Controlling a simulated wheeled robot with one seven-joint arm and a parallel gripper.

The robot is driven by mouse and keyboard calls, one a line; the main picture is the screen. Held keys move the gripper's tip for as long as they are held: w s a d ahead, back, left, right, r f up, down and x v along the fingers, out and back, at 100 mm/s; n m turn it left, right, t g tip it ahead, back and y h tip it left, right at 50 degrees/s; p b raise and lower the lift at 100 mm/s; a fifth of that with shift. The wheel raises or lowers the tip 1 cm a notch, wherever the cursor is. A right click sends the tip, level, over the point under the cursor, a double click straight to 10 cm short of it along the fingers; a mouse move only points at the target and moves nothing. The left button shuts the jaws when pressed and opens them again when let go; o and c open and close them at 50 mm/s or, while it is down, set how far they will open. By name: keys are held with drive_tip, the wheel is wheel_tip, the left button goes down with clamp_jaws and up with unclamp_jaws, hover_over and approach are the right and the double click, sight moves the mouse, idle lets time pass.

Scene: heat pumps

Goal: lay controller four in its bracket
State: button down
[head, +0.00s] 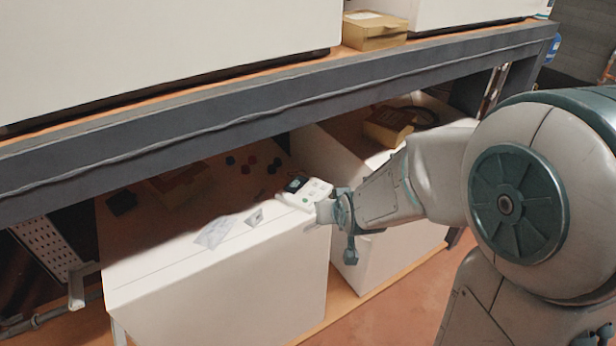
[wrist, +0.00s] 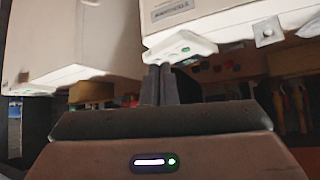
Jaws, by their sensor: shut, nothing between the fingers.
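A white controller (head: 317,191) with a dark screen and a green button lies at the right front edge of the top of a white heat pump unit (head: 220,270) on the lower shelf. In the wrist view a white controller (wrist: 182,50) with a green mark is just beyond my fingertips. My gripper (head: 322,212) is at the controller's near right edge in the head view. Its dark fingers (wrist: 160,82) are together with nothing between them. I cannot tell whether they touch the controller. I cannot make out a bracket; it may be hidden under or behind the controller.
A grey shelf beam (head: 270,95) runs above my forearm, with more white units on it. A second white unit (head: 385,235) stands to the right, with a yellow box (head: 388,127) on top. Red and dark small parts (head: 250,163) lie on the nearer unit, behind the controller.

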sight(305, 186)
drive_tip(key=w+a+f+t+b, duration=0.1)
drive_tip(key=w+a+f+t, duration=0.15)
drive_tip(key=a+f, duration=0.2)
drive_tip(key=shift+n+g+y, duration=0.3)
drive_tip(key=shift+g+y, duration=0.05)
drive_tip(key=shift+y, duration=0.05)
drive_tip(key=w, duration=0.4)
drive_tip(key=w+a, duration=0.1)
drive_tip(key=w, duration=0.3)
drive_tip(key=w+a+p, duration=0.1)
drive_tip(key=w, duration=0.3)
drive_tip(key=shift+w+a+f, duration=0.15)
drive_tip(key=shift+w+a, duration=0.05)
drive_tip(key=shift+w, duration=0.05)
drive_tip(key=shift+s+f+b, duration=0.15)
drive_tip(key=shift+f+b, duration=0.3)
drive_tip(key=shift+f, duration=0.3)
drive_tip(key=shift+s+d+f, duration=0.1)
drive_tip(key=shift+s+f, duration=0.05)
